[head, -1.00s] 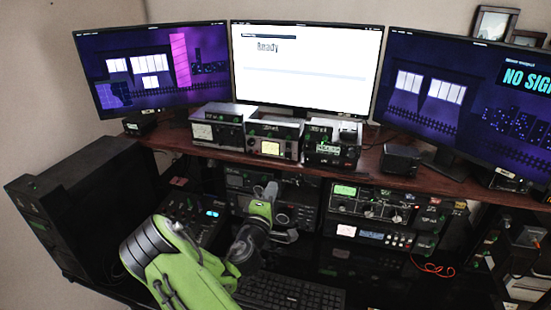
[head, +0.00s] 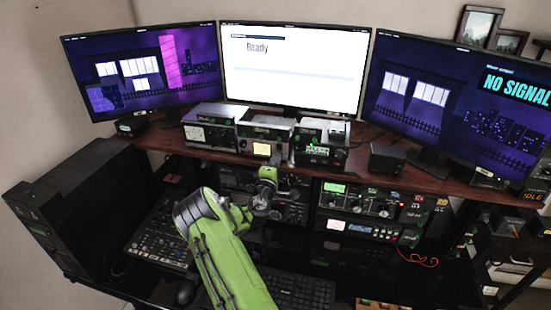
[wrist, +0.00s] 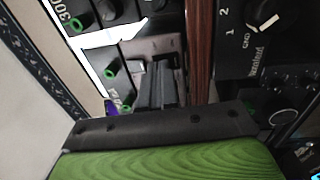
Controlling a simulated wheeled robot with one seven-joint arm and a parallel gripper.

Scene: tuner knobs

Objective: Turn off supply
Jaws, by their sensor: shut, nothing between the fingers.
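No unit carries a label I can read as the supply. In the head view, three boxed units stand on the shelf: a left one with a meter (head: 207,130), a middle one with a lit yellow display (head: 262,138), and a right one with a dark panel (head: 318,146). My gripper (head: 268,172) is in front of the shelf edge, below the middle unit. In the wrist view my gripper (wrist: 158,84) is shut and empty. Contact cannot be told.
The wooden shelf edge (head: 350,170) runs across the desk; it also shows in the wrist view (wrist: 199,60). More radio units (head: 375,203) sit below it. A keyboard (head: 297,289) and a mixer (head: 165,228) lie below. Monitors stand behind. A black case (head: 70,205) is left.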

